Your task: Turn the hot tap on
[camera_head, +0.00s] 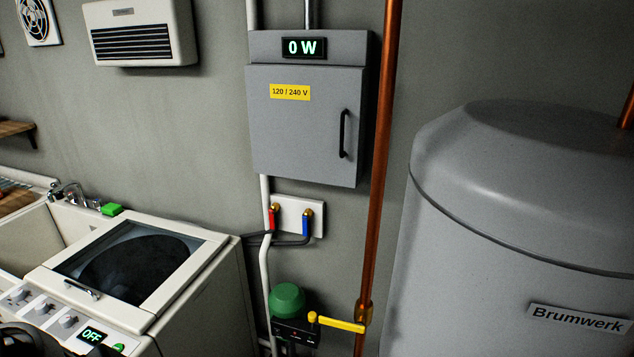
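A chrome tap (72,192) sits at the back of the sink at the left edge, small and partly cut up by the view, so its hot and cold handles cannot be told apart. On the wall, a white plate (290,212) carries a red-marked brass valve (272,216) and a blue-marked brass valve (306,222), with dark hoses running left from them. A dark rounded shape, perhaps part of my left arm, shows at the bottom left corner. No gripper fingers are visible.
A top-loading washer (215,262) showing OFF stands between sink and wall valves. A copper pipe (378,170) with a yellow lever (340,323) runs beside a large grey tank (480,260). A grey electrical box (305,140) reading 0 W hangs above.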

